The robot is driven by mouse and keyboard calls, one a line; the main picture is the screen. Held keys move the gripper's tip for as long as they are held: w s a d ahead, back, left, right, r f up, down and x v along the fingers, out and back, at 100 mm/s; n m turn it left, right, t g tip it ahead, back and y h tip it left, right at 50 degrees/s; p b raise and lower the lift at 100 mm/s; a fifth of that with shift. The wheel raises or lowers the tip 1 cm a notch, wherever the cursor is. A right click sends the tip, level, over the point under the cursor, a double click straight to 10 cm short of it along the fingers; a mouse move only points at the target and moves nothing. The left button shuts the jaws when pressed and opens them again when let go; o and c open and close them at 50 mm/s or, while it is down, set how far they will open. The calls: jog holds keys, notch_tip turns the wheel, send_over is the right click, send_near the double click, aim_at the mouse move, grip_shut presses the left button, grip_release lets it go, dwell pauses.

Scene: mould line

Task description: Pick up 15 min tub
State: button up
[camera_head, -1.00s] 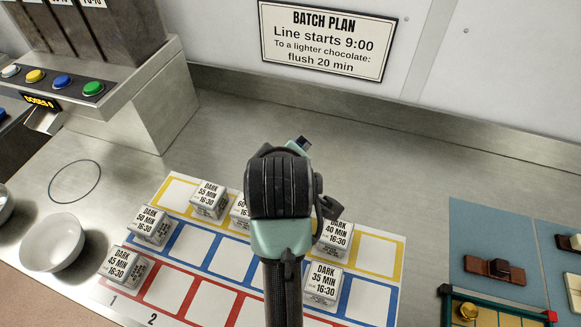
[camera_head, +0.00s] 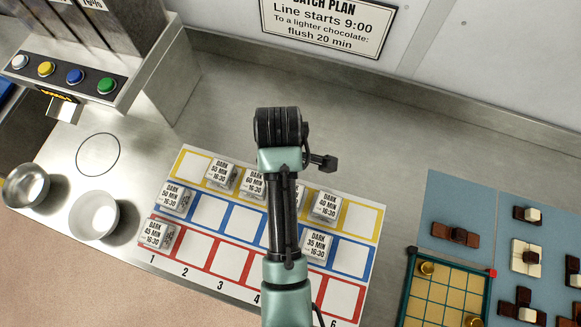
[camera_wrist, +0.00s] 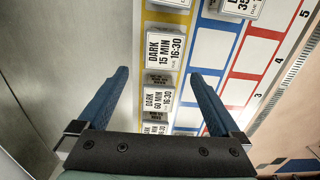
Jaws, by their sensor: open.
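The 15 min tub (camera_wrist: 164,50), a small pale tub with a "DARK 15 MIN 16:30" label, stands on the yellow row of the mat in the wrist view. In the head view my arm hides its label. My gripper (camera_wrist: 158,76) is open and empty. Its two blue fingers straddle the yellow row, one on each side. The 15 min tub appears just past the fingertips. The 60 min tub (camera_wrist: 158,100) appears between the fingers; it also shows in the head view (camera_head: 253,183).
The mat (camera_head: 352,248) has yellow, blue and red rows. Other tubs stand close by: 40 min (camera_head: 325,205), 35 min (camera_head: 317,242), 50 min (camera_head: 174,198) and 45 min (camera_head: 157,234). Metal bowls (camera_head: 93,216) and a dispenser (camera_head: 68,75) are at left, a chocolate tray (camera_head: 488,303) at right.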

notch_tip(320, 180, down, 3)
jog(key=shift+r, duration=0.1)
jog(key=f, duration=0.1)
jog(key=f+p, duration=0.1)
jog(key=f, duration=0.2)
jog(key=shift+s+d, duration=0.15)
jog(key=shift+s, duration=0.2)
jog(key=shift+f+p, duration=0.3)
jog(key=shift+f, duration=0.35)
jog(key=c, duration=1.4)
notch_tip(320, 180, up, 10)
jog(key=shift+w+f+b, duration=0.1)
jog(key=shift+w+b, duration=0.05)
jog(key=shift+b, duration=0.25)
jog(key=shift+c, duration=0.2)
notch_tip(320, 180, up, 8)
jog(key=p, duration=0.8)
jog(key=shift+f, duration=0.25)
jog(key=shift+f, duration=0.1)
